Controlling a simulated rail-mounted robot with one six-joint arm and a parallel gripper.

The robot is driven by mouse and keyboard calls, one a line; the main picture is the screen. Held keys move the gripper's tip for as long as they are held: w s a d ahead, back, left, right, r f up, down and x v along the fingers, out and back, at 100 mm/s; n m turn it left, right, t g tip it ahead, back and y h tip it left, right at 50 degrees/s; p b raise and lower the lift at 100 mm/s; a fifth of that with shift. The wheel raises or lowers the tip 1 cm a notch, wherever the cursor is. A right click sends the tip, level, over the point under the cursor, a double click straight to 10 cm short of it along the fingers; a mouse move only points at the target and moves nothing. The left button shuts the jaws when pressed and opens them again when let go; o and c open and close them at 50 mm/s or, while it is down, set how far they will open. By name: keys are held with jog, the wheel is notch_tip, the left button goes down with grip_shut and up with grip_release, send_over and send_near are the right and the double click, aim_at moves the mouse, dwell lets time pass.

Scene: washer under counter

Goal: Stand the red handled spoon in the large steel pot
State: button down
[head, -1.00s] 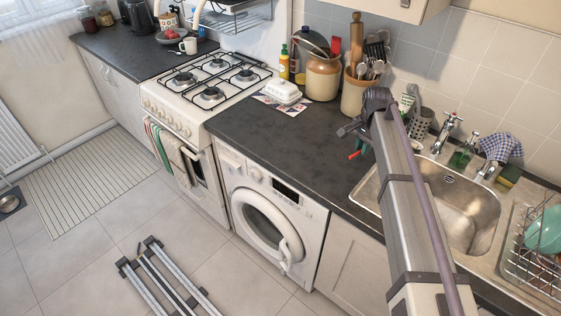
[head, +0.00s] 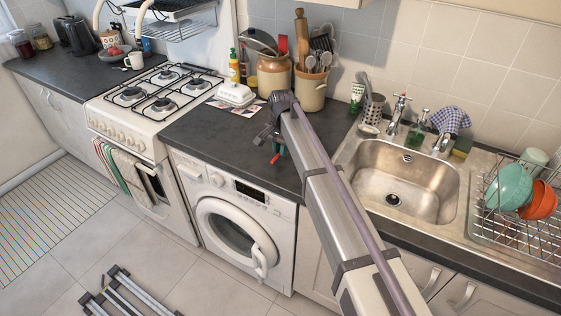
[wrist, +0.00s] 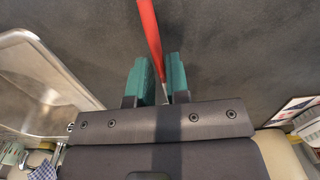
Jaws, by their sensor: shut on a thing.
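My gripper (head: 276,150) is above the dark worktop near its front edge, over the washer, left of the sink. Its teal fingers in the wrist view (wrist: 160,80) are closed around the red handled spoon (wrist: 149,30). The red handle runs up and away from the fingers in that view, and a thin pale part shows between them. In the head view a short red end of the spoon (head: 274,161) shows below the fingers. The spoon's bowl is hidden. I cannot make out a large steel pot in either view.
A stoneware jar (head: 274,75) and a utensil crock (head: 310,92) stand against the wall behind my gripper. A perforated steel holder (head: 373,110) is behind the sink (head: 400,175). A white butter dish (head: 236,94) sits left. The worktop (head: 205,128) left of my gripper is clear.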

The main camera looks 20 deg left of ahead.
aim_at(281, 161)
notch_tip(281, 161, down, 4)
jog(key=shift+r+b, duration=0.2)
jog(key=shift+b, duration=1)
jog(key=shift+r+p, duration=0.3)
jog(key=shift+f, duration=0.25)
jog(key=c, duration=1.1)
grip_release()
jog(key=shift+r, duration=0.1)
notch_tip(281, 161, up, 12)
jog(key=p, duration=1.2)
jog(key=shift+w+r, duration=0.15)
jog(key=shift+w, duration=0.1)
